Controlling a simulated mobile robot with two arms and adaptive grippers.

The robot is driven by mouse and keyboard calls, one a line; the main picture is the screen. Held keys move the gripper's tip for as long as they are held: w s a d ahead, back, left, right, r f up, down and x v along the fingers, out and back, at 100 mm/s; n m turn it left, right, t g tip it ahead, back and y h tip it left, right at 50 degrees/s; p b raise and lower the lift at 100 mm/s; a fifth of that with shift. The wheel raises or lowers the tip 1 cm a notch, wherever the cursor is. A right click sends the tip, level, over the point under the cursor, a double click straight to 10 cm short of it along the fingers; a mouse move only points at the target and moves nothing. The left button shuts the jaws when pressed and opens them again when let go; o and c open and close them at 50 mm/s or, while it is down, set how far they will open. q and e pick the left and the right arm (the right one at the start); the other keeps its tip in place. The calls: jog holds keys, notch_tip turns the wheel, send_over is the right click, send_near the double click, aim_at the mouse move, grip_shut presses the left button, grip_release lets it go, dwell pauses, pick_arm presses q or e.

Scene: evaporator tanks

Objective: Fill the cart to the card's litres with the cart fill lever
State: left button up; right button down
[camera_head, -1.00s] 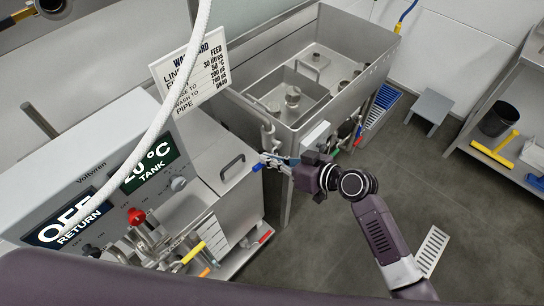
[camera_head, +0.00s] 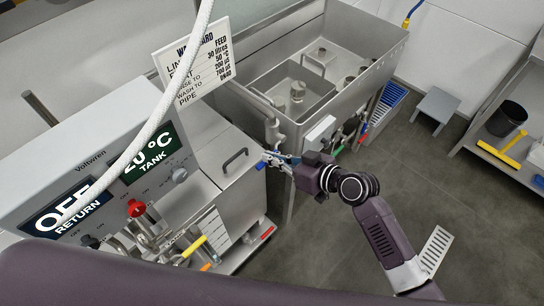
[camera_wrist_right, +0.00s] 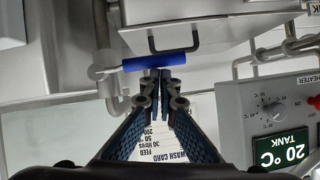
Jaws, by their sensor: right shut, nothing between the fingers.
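A blue-handled lever (camera_head: 261,165) sticks out at the front, between the panel unit and the open tank. In the right wrist view the blue handle (camera_wrist_right: 160,62) lies crosswise just past my fingertips; I cannot tell whether they touch it. My right gripper (camera_head: 280,160) is shut and empty beside the lever; its closed fingers also show in the wrist view (camera_wrist_right: 158,82). The white wash card (camera_head: 203,62) hangs above the panel unit, with "30 litres" readable. It is upside down in the wrist view (camera_wrist_right: 180,135). My left gripper is out of view. No cart can be made out clearly.
The panel (camera_head: 60,185) shows OFF at RETURN and 20 °C at TANK. A red-knobbed valve (camera_head: 136,208) and a yellow handle (camera_head: 194,246) stand below it. A white hose (camera_head: 165,110) hangs across the view. A grey stool (camera_head: 437,104) and open floor lie right.

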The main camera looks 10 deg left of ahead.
jog(key=v, duration=1.2)
jog(key=w+d+f+m+t+h, duration=0.1)
jog(key=w+d+f+m+h, duration=0.1)
jog(key=d+f, duration=0.5)
jog(key=w+d+f+m+h, duration=0.2)
jog(key=f, duration=0.9)
jog(key=s+d+f+m+g+h, duration=0.1)
jog(key=s+d+f+h, duration=0.2)
jog(key=f, duration=0.5)
jog(key=s+d+f+m+h, duration=0.1)
jog(key=s+d+f, duration=0.35)
jog(key=f, duration=0.35)
jog(key=s+d+f+m+g+h+b, duration=0.1)
jog(key=s+d+f+g+h, duration=0.3)
jog(key=s+f, duration=1.15)
jog(key=s, duration=0.7)
jog(key=s+f+g, duration=0.1)
jog(key=s+f, duration=0.3)
jog(key=s, duration=0.7)
jog(key=shift+s+f+g+y, duration=0.25)
jog(key=shift+f+g+y, duration=0.05)
jog(key=shift+y, duration=0.1)
jog(key=shift+d, duration=0.1)
